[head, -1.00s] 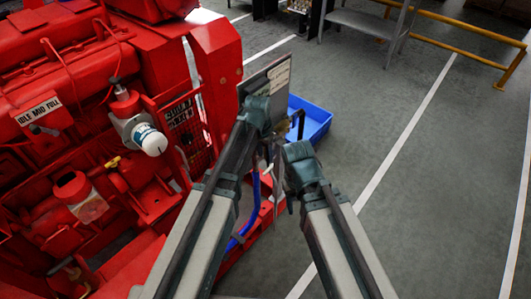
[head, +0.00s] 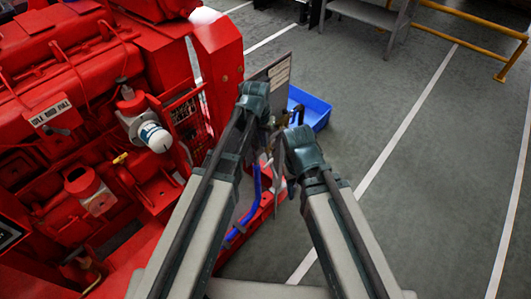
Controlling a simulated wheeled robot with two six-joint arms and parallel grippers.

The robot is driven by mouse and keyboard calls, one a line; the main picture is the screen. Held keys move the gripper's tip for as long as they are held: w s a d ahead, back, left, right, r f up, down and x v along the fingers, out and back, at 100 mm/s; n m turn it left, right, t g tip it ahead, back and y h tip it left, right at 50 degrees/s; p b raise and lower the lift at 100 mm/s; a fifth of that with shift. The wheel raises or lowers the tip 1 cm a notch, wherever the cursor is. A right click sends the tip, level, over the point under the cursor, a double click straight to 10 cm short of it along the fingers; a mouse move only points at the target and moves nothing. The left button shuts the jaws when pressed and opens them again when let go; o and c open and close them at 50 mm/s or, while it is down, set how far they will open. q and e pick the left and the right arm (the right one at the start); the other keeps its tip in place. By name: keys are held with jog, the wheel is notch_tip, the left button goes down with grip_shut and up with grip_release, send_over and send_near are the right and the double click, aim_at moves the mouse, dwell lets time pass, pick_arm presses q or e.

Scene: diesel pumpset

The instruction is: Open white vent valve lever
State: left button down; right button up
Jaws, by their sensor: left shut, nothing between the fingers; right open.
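I cannot make out the white vent valve lever; the arms cover part of the area by the panel. Small brass-coloured and dark fittings (head: 282,117) show between the two wrists, too small to tell apart. My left gripper (head: 262,112) is in front of the grey panel at the end of the red pumpset (head: 140,195). It is shut and empty, its fingers mostly hidden by its own wrist. My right gripper (head: 290,155) is just to the right and lower, open, its fingers partly hidden. Whether either touches a fitting cannot be told.
The grey panel (head: 278,73) bears a pale label. A blue bin (head: 312,108) stands on the floor behind the grippers. A blue hose (head: 252,197) runs below the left wrist. A white-capped canister (head: 153,136) sits on the engine.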

aim_at(267, 164)
pick_arm(q)
jog(key=n, duration=0.4)
jog(key=r+n+p, duration=0.1)
jog(key=n, duration=0.9)
jog(key=shift+s+a+r, duration=0.1)
jog(key=shift+r, duration=0.2)
jog(key=f+b, duration=0.4)
jog(key=w+f+b, duration=0.1)
jog(key=f+b, duration=0.4)
jog(key=d+f+b, duration=0.1)
jog(key=f+b, duration=0.3)
jog(key=f, duration=0.1)
jog(key=shift+w+b, duration=0.2)
jog(key=shift+b, duration=0.15)
